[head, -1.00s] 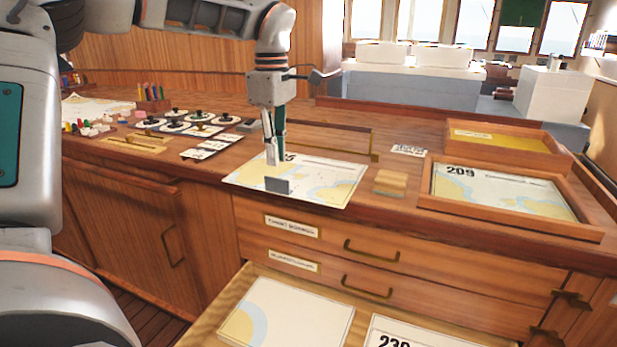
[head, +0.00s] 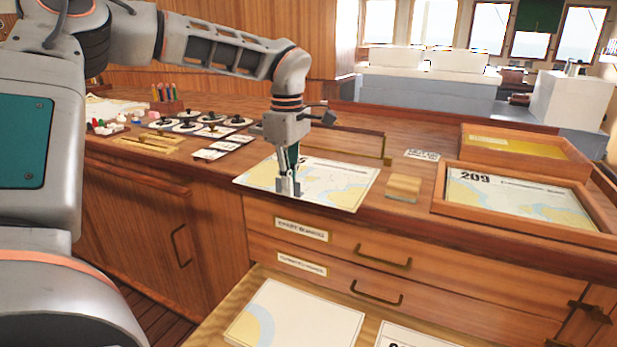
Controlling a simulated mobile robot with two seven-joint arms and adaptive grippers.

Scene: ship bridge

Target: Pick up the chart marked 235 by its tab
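A chart (head: 340,187) with blue and yellow areas lies flat on the wooden counter near its front edge. Its number is mostly hidden behind my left gripper. My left gripper (head: 289,190) points down over the chart's front left part, with its fingertips at the small grey upright tab. The fingers largely cover the tab, and I cannot tell whether they are closed on it. My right gripper is not in view.
A framed tray (head: 437,200) holding chart 209 (head: 515,196) is at the right, with another tray (head: 468,148) behind it. A small wooden block (head: 403,187) stands beside the chart. Below, an open drawer (head: 222,335) holds charts. Instruments (head: 188,127) sit at the left.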

